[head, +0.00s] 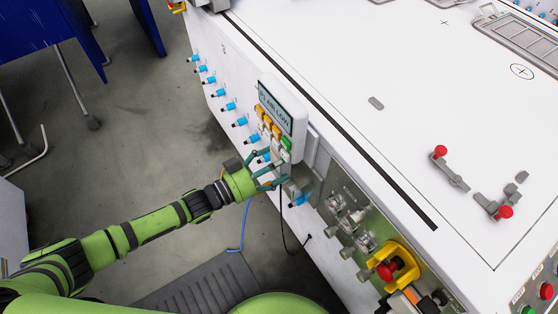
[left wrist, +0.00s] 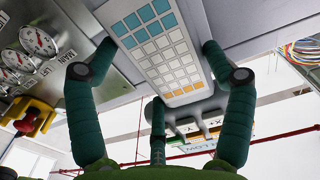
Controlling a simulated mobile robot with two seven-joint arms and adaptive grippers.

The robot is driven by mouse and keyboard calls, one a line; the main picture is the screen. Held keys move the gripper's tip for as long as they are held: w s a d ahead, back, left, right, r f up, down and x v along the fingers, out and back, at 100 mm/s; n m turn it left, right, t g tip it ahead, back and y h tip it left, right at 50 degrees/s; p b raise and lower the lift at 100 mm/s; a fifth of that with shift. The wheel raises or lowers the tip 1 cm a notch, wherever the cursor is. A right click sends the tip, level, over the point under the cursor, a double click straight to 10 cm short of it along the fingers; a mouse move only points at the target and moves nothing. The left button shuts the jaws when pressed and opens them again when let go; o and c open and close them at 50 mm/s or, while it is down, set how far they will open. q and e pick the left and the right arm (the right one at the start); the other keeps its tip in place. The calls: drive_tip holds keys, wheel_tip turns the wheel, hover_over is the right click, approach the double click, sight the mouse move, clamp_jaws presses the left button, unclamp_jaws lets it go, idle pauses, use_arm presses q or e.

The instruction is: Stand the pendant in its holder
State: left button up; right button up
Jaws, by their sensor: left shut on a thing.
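The pendant (left wrist: 160,50) is a pale slab with rows of blue, white and orange keys, seen close in the left wrist view. My left gripper (left wrist: 158,62) is shut on it, with fingers at both long sides and a third finger below. In the head view the left gripper (head: 274,168) is at the cabinet's side face, just below a display panel with orange and green parts. The pendant is mostly hidden there. A grey rounded piece (left wrist: 197,106) lies behind the pendant's orange-key end; I cannot tell whether they touch. My right gripper is in neither view.
The display panel (head: 281,107) stands out from the white cabinet (head: 330,60). Blue-capped fittings (head: 230,106) line its side. Gauges (head: 345,212) and a yellow-guarded red button (head: 390,268) are to the right. A black cable (head: 284,230) hangs below the gripper.

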use_arm(q)
drive_tip(key=shift+w+d+f+b, duration=0.2)
drive_tip(key=shift+d+b, duration=0.1)
drive_tip(key=shift+w+d+f+b, duration=0.15)
drive_tip(key=shift+d+f+b, duration=0.05)
drive_tip(key=shift+d+b, duration=0.1)
drive_tip(key=shift+w+d+f+b, duration=0.4)
drive_tip(key=shift+w+d+b, duration=0.05)
drive_tip(key=shift+d+b, duration=0.1)
drive_tip(key=shift+w+d+f+b, duration=0.25)
drive_tip(key=shift+w+d+b, duration=0.15)
drive_tip(key=shift+d+b, duration=0.15)
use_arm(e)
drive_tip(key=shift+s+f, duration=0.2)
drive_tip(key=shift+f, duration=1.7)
use_arm(q)
drive_tip(key=shift+s+f, duration=0.1)
drive_tip(key=shift+f+b, duration=1.15)
drive_tip(key=shift+f, duration=0.15)
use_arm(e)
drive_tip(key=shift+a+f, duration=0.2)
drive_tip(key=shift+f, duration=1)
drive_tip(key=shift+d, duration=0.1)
